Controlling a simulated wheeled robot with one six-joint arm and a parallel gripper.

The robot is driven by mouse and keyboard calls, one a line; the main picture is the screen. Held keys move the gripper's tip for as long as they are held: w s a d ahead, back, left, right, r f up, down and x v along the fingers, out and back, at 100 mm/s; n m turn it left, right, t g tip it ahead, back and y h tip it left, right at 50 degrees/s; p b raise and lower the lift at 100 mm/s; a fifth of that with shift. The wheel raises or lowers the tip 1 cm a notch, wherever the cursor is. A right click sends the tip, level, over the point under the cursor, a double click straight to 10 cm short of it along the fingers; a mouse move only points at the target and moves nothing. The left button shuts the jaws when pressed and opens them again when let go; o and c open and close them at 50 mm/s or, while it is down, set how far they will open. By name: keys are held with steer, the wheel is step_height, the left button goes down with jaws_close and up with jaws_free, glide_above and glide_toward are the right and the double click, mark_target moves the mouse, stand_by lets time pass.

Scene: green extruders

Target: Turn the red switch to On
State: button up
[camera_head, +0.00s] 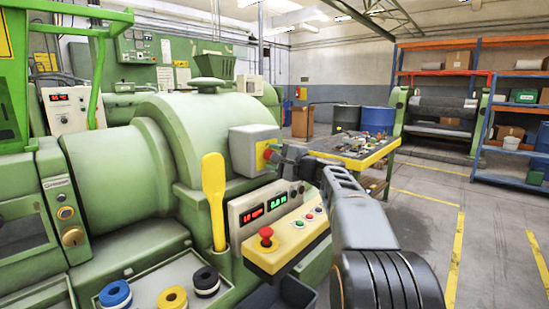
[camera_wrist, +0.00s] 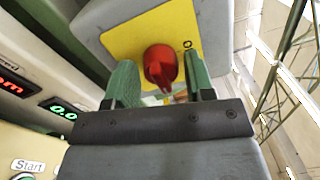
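The red switch (camera_wrist: 160,66) is a round knob with a narrow pointed ridge, on a yellow plate (camera_wrist: 125,42) on the grey switch box (camera_wrist: 92,22). Part of a dark "O" label shows on the plate at the knob's upper right. My gripper (camera_wrist: 158,72) is open, with its two green fingers on either side of the knob and visible gaps between. In the head view, my gripper (camera_head: 281,154) reaches from the right to the grey box (camera_head: 250,152). The knob there is small and mostly hidden by the gripper.
Below the box are a display panel (camera_head: 268,203) with red and green digits and a yellow control box (camera_head: 290,240) with a red mushroom button (camera_head: 266,236). A yellow paddle-shaped handle (camera_head: 214,195) stands at the left. A yellow table (camera_head: 352,160) stands behind; open floor lies at the right.

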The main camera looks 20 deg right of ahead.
steer(key=shift+o, duration=0.8)
steer(key=v, duration=1.4)
steer(key=shift+b, duration=0.45)
steer(key=shift+a, duration=0.1)
